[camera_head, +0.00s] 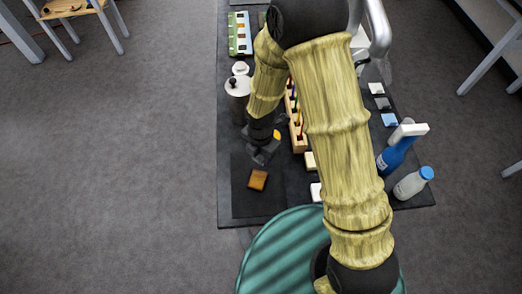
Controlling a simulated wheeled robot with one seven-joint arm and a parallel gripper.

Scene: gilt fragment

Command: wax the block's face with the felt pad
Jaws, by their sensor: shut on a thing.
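The brown wooden block (258,180) lies on a dark square mat (243,204) near the front left of the table. Its top face shows, with a golden-brown sheen. My gripper (260,156) points down just behind the block, close to its far edge. It is shut on a small dark grey thing, which looks like the felt pad, though its outline blends with the fingers. I cannot tell whether it touches the block.
Close right of the gripper is a wooden rack (297,131) with coloured sticks. A metal canister (238,88) stands behind left. A blue spray bottle (394,157) and a blue-capped bottle (413,183) stand at the right. The mat's front is clear.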

